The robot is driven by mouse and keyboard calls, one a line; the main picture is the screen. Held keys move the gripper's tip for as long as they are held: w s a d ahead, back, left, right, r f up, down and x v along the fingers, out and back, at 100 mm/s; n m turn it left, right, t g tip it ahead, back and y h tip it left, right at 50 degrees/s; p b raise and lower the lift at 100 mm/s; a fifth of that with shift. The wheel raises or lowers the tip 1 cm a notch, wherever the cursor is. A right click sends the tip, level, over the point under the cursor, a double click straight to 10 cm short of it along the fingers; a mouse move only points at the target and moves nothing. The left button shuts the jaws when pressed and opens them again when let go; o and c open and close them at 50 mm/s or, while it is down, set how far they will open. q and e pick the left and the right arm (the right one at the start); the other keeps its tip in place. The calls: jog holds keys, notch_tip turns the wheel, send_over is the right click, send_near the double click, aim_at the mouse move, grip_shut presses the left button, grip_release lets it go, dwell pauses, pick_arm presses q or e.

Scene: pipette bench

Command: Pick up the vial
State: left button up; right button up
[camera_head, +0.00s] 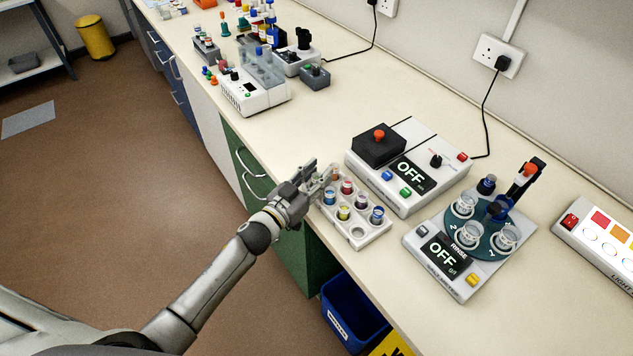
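A white rack (372,238) near the bench's front edge holds several small vials with coloured contents. A vial with a red top (347,187), a blue one (377,214) and a yellow one (344,212) stand upright in it. An orange-topped vial (335,174) is at the rack's back left corner, partly hidden by my gripper. My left gripper (320,168) is beside that corner, its fingers apart with a gap between them. I see nothing held; whether a finger touches the rack or vial is unclear. My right gripper is out of view.
A white device with a black block and OFF display (413,173) stands behind the rack. A blue bin (345,312) is below the bench.

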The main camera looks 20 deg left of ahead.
pick_arm(q)
jog(key=c, duration=0.6)
jog(key=shift+o, duration=0.2)
jog(key=shift+r, duration=0.15)
